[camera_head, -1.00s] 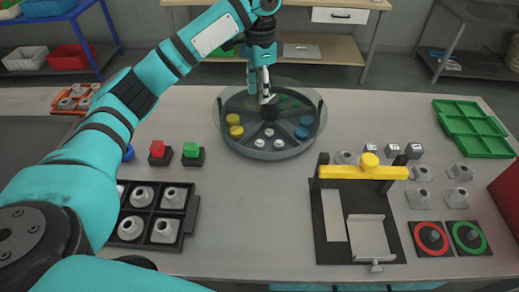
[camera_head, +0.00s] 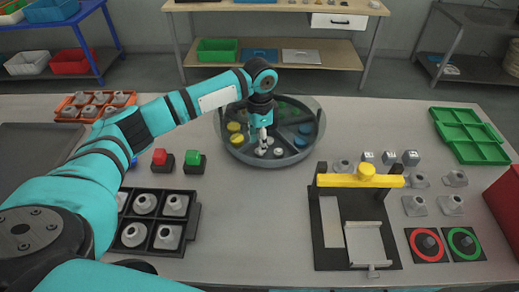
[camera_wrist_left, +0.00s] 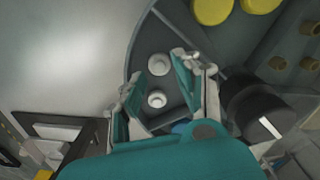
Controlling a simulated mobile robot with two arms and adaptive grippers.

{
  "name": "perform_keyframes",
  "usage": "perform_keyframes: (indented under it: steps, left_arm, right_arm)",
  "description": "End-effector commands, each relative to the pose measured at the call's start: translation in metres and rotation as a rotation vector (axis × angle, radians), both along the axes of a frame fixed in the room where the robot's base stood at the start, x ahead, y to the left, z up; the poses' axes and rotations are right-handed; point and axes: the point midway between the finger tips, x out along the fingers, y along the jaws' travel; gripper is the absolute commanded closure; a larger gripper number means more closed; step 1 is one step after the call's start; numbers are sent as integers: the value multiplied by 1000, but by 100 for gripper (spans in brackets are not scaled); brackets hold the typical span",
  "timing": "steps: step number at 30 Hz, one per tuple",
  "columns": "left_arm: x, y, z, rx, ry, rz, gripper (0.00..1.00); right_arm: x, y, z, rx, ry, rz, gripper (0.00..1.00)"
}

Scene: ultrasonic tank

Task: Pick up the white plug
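Small white plugs sit in the front compartment of the round grey divided tank (camera_head: 309,156). One white plug (camera_head: 278,151) shows just right of my left gripper's fingertips (camera_head: 262,150) in the head view; the arm partly hides that compartment. In the left wrist view two white plugs are visible, one farther (camera_wrist_left: 159,64) and one nearer (camera_wrist_left: 157,98). The nearer one appears between the spread fingers of my left gripper (camera_wrist_left: 155,88). That gripper is open and empty, pointing down over the compartment. Contact with a plug cannot be told. My right gripper is not in view.
Yellow pieces (camera_head: 236,133) and blue pieces (camera_head: 304,134) lie in other compartments. The tank has divider walls and a dark central hub (camera_wrist_left: 250,105). Red (camera_head: 160,157) and green (camera_head: 194,157) buttons stand left of it. A fixture with a yellow bar (camera_head: 340,181) stands front right.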

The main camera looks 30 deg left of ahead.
Motion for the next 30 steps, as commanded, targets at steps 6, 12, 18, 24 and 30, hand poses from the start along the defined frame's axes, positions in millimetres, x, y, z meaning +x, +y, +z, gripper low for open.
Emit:
perform_keyframes:
  steps: [6,12,18,24,30]
  left_arm:
    - [-2,1,-29,2,2,1,67]
    - [-2,1,-35,1,-1,1,67]
    - [-2,1,-34,1,-1,0,80]
    - [-2,1,-34,1,-1,0,86]
    - [-2,1,-34,1,-1,0,86]
  right_arm:
    - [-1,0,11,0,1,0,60]
    - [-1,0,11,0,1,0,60]
    - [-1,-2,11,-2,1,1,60]
    - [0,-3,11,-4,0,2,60]
    - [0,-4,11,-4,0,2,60]
